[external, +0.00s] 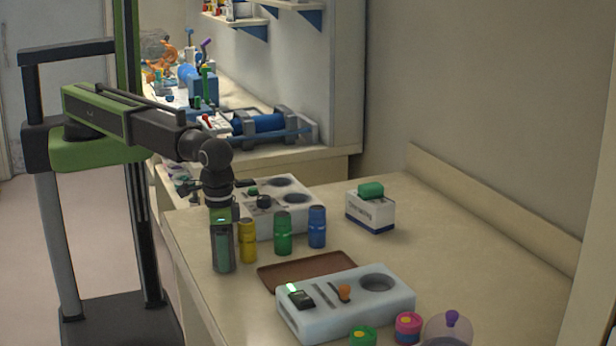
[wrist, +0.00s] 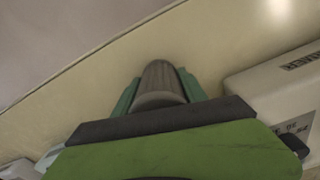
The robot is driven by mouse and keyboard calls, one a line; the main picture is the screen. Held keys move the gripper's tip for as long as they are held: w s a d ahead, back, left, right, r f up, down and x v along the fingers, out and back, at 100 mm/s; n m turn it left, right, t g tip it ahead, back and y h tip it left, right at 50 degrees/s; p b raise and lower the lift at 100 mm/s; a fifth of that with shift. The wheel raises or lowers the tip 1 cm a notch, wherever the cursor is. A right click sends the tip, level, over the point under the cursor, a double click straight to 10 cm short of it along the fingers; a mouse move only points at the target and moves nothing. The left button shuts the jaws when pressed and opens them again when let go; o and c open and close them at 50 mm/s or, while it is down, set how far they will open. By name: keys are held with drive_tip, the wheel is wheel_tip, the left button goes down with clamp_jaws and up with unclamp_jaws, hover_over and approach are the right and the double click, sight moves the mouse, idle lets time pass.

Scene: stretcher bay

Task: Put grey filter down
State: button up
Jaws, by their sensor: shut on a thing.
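My gripper (external: 222,258) points down over the left edge of the worktop, left of the yellow bottle. It is shut on the grey filter, a ribbed dark grey cylinder. The grey filter (wrist: 160,84) shows in the wrist view between the two green fingers of my gripper (wrist: 162,90). In the external view the fingers mostly hide the filter. I cannot tell whether its lower end touches the worktop.
Yellow (external: 247,241), green (external: 283,233) and blue (external: 317,227) bottles stand in a row right of my gripper. A white device (external: 285,188) with round wells is behind them. A brown tray (external: 307,270) and another white device (external: 346,306) lie in front.

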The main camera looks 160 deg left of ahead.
drive_tip(key=shift+f, duration=0.15)
drive_tip(key=o, duration=1.5)
wheel_tip(320, 180, up, 13)
drive_tip(key=p, duration=1.2)
drive_tip(key=shift+f, duration=0.3)
